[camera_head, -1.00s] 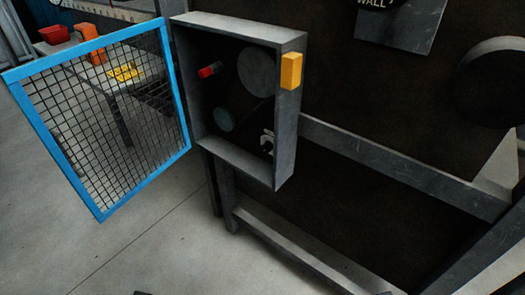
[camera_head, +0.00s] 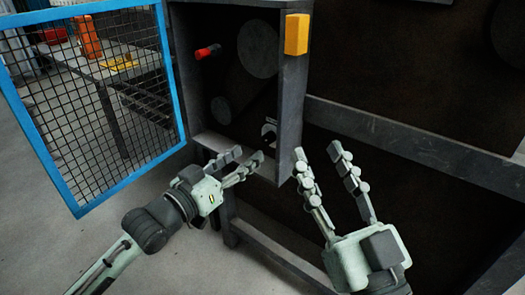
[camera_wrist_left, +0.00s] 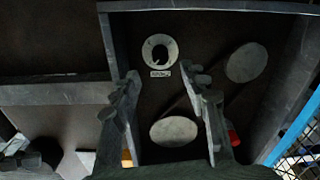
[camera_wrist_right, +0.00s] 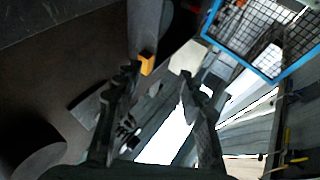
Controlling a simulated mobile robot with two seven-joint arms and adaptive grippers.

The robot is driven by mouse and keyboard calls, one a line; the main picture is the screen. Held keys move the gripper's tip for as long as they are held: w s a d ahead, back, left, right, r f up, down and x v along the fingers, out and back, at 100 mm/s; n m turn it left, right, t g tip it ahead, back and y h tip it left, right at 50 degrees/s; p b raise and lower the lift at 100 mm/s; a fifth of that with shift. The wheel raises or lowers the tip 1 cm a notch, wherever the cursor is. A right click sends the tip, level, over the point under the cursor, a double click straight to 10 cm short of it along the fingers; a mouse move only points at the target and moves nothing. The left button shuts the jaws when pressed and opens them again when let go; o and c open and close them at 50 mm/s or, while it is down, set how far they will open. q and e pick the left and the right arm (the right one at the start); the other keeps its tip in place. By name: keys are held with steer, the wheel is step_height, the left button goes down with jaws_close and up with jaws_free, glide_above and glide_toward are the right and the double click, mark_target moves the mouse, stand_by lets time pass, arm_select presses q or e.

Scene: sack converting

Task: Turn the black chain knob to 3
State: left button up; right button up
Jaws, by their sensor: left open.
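The black chain knob (camera_head: 269,138) sits on a pale round dial low on the back panel of an open box. In the left wrist view the knob (camera_wrist_left: 159,54) and its dial lie beyond and between my left fingertips, with a small label under the dial. The dial marks are too small to read. My left gripper (camera_head: 250,158) is open and empty at the box's lower front, just below the knob in the head view, apart from it. My right gripper (camera_head: 318,153) is open and empty, to the right of the box's right wall.
The blue mesh door (camera_head: 178,75) stands swung open to the left. Inside the box are a red handle (camera_head: 208,51) and grey discs (camera_head: 258,48). A yellow block (camera_head: 297,34) is on the right wall. A grey rail (camera_head: 400,135) runs to the right.

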mark_target(265, 142)
arm_select(q)
steer(key=x, duration=0.7)
steer(key=shift+w+d+b, duration=0.15)
steer(key=shift+b, duration=0.25)
arm_select(e)
steer(key=shift+s+d+r+t, duration=0.15)
steer(key=shift+d+r+t, duration=0.05)
steer(key=shift+r+t, duration=0.2)
steer(key=shift+s+d+r+t, duration=0.15)
steer(key=shift+r+t, duration=0.15)
steer(key=shift+r, duration=0.15)
arm_select(q)
jaws_close()
